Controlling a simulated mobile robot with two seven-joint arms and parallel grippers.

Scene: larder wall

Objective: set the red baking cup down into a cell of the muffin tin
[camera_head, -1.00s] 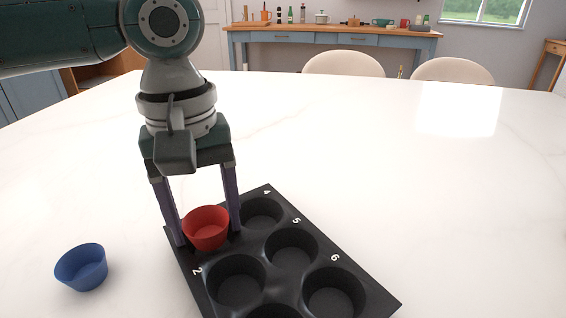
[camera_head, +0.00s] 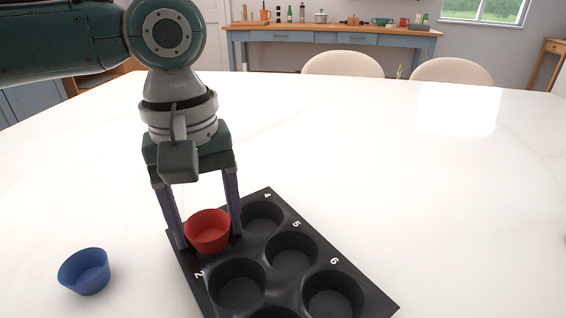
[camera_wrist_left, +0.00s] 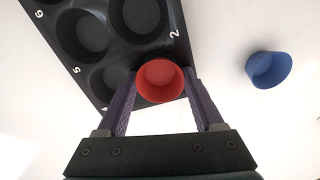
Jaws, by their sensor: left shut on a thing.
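The red baking cup (camera_head: 208,232) is upright between the fingers of my left gripper (camera_head: 209,238), which is shut on it. It is over the far-left corner cell of the dark muffin tin (camera_head: 284,226), beside the cell marked 2. The cup hides that cell, and I cannot tell how deep it sits. In the left wrist view the red cup (camera_wrist_left: 160,80) is between both fingertips (camera_wrist_left: 160,88), at the edge of the tin (camera_wrist_left: 135,53). The other visible cells are empty. My right gripper is not in view.
A blue baking cup (camera_head: 84,271) stands on the white table (camera_head: 400,170) left of the tin; it also shows in the left wrist view (camera_wrist_left: 268,69). The table right of and beyond the tin is clear. Two chairs (camera_head: 343,64) stand at the far edge.

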